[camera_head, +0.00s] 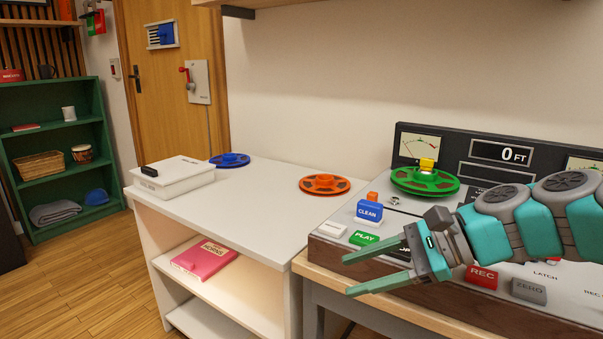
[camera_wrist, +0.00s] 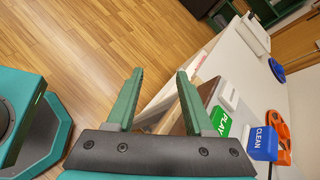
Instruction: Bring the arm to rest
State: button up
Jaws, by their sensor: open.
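My gripper (camera_head: 362,274) is at the end of my teal arm (camera_head: 512,228), which reaches in from the right over the front of the tape machine (camera_head: 405,307). Its two green fingers point left, apart, with nothing between them. In the wrist view the gripper (camera_wrist: 158,95) is also open and empty. There the floor and the corner of the machine lie beyond the fingers. The green PLAY button (camera_head: 364,238) is just behind the upper finger, and the blue CLEAN button (camera_head: 369,211) is farther back. The arm hides part of the control panel.
A white shelf unit (camera_head: 256,235) stands left of the machine, bearing an orange reel (camera_head: 325,185), a blue reel (camera_head: 230,160) and a white box (camera_head: 174,178). A green reel (camera_head: 424,181) sits on the machine. Open wooden floor (camera_head: 100,290) lies at the left.

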jog(key=s+a+f+n+g+h, duration=0.3)
jog(key=s+f+n+h, duration=0.3)
jog(key=s+f+n, duration=0.5)
jog(key=s+d+f+n+g+h, duration=0.1)
jog(key=s+d+f+n+h, duration=0.3)
jog(key=s+d+f, duration=0.5)
jog(key=shift+s+h, duration=0.5)
jog(key=shift+h, duration=0.3)
